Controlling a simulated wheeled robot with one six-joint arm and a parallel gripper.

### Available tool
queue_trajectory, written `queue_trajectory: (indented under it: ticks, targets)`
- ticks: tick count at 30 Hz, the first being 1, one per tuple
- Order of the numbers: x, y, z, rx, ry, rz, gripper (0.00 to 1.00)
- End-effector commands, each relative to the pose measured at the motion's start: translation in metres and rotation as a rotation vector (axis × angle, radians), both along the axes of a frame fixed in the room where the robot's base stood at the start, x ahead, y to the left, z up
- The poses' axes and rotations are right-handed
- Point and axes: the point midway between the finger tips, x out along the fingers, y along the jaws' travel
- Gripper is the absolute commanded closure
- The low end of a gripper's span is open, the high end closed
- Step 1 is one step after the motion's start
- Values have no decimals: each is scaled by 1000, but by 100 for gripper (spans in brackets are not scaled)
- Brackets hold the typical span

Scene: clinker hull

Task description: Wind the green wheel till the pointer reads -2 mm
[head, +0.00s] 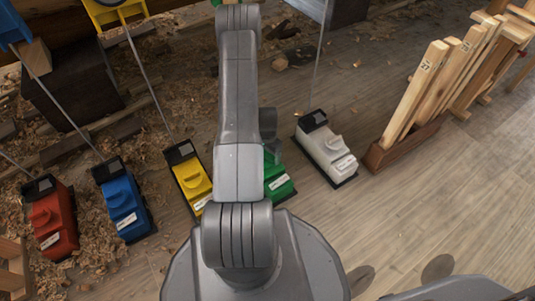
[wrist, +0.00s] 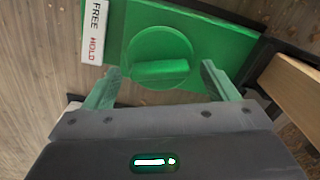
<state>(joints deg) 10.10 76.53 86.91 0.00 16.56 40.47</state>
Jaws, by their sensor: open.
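The green unit (head: 280,182) is mostly hidden behind my arm in the head view. In the wrist view its green housing (wrist: 205,25) fills the upper middle. The round green wheel (wrist: 160,45) has a raised bar grip (wrist: 160,70) across it. My gripper (wrist: 160,85) is open, with one finger on each side of the bar and a gap to both. Whether the fingertips reach down to the bar's level I cannot tell. A white label (wrist: 95,30) reads FREE and HOLD, HOLD in red. No pointer or scale is readable in either view.
In the head view, similar units stand in a row: red (head: 55,222), blue (head: 124,203), yellow (head: 190,176) and white (head: 327,150). Thin rods rise from several. A rack of numbered wooden boards (head: 415,95) stands at right.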

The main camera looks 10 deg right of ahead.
Motion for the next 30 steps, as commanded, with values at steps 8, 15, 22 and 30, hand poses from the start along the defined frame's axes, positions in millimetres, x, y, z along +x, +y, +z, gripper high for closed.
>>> queue_trajectory:
  ticks: [8, 15, 22, 30]
  targets:
    - [1, 0, 60, -1, -3, 0, 20]
    - [1, 0, 109, 0, -3, 0, 20]
    - [1, 0, 132, 0, -1, 0, 20]
    - [0, 0, 133, 0, -1, 0, 20]
